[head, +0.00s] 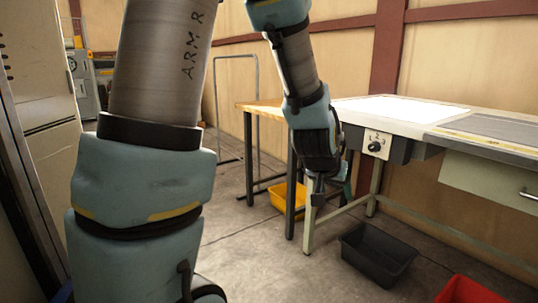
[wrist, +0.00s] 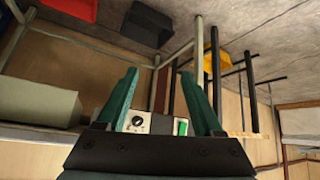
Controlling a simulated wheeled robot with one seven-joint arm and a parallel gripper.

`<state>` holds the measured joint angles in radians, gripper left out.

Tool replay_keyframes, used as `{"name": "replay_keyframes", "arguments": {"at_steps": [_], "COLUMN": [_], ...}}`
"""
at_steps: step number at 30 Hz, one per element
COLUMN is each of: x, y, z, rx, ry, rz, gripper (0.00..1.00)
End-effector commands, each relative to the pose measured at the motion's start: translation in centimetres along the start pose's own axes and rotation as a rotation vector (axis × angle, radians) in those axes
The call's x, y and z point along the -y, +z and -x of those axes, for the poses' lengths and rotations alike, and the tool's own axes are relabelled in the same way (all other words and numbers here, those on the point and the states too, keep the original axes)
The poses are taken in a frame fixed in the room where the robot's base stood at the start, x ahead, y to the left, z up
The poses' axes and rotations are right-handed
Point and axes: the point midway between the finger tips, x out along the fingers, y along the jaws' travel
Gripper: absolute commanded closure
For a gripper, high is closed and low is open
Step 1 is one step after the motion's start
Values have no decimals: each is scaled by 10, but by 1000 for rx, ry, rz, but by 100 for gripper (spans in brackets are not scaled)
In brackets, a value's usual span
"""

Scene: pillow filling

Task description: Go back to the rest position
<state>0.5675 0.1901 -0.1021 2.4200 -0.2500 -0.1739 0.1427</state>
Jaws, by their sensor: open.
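My arm rises at the left of the head view and comes down again near the middle. My gripper (head: 331,188) hangs at its lower end, in front of the left end of the workbench (head: 455,117); in this view its fingers are small and partly hidden. In the wrist view my gripper (wrist: 158,74) shows two green fingers spread well apart, with nothing between them. Behind the fingers, the bench's control box with a black knob (wrist: 138,121) and a green switch (wrist: 181,127) shows upside down. The same control box (head: 377,144) is right of my gripper in the head view.
A black bin (head: 378,255) and a red bin (head: 468,290) stand on the floor by the bench. A yellow bin (head: 290,198) sits under the wooden table (head: 262,106). A metal cabinet (head: 42,110) stands close at the left. The middle floor is clear.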

Motion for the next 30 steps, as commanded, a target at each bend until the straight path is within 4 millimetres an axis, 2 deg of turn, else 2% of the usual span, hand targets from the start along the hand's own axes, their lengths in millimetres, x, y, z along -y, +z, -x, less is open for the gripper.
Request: {"name": "replay_keyframes", "arguments": {"at_steps": [1, 3, 6, 9, 16, 17, 18, 26, 30], "x": [36, 72, 109, 137, 177, 178, 175, 172, 169], "y": [16, 41, 74, 105, 167, 169, 157, 124, 99], "z": [9, 23, 43, 64, 113, 121, 129, 166, 195], "rx": [62, 152, 259, 351, 531, 546, 541, 539, 538], "ry": [-41, -81, -128, -167, -238, -242, -238, -236, -236], "rz": [49, 109, 184, 256, 410, 422, 411, 407, 407], "gripper": [32, 32, 32, 32, 32, 32, 32, 32, 32]}}
